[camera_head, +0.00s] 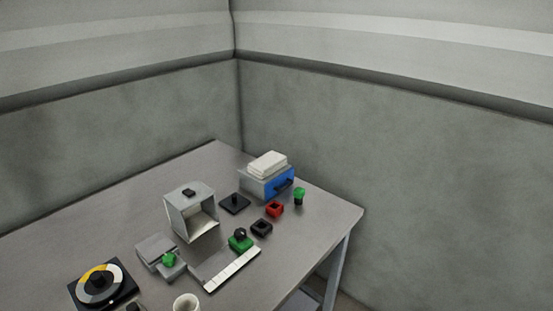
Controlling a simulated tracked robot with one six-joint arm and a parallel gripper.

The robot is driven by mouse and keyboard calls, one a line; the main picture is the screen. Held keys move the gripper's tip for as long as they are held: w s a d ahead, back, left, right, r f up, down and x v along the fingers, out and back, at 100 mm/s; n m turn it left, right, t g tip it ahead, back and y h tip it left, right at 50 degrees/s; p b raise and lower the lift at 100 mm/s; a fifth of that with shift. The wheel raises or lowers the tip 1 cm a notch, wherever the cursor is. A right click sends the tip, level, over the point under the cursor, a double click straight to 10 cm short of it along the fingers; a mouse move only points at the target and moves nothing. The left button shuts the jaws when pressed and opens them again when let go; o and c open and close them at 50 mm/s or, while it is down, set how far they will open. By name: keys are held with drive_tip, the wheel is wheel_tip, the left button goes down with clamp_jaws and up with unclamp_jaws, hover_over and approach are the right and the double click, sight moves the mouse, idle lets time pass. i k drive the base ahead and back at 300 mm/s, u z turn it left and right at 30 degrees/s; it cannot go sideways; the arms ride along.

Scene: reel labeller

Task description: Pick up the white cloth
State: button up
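The white cloth (267,165) looks like a folded, layered stack. It lies on top of a grey box with a blue front (278,187) and a dark handle, near the back right of the table. My gripper does not show in the head view, so its place relative to the cloth cannot be seen.
The grey table (100,220) stands in a walled corner. In front of the cloth are an open grey box (190,212), a black plate with a post (235,203), a red square holder (274,208), a green-topped item (299,196) and a white strip (232,268). The table's left rear is clear.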

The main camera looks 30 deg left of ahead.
sight(265, 165)
drive_tip(key=i, duration=1.3)
drive_tip(key=u, duration=3.9)
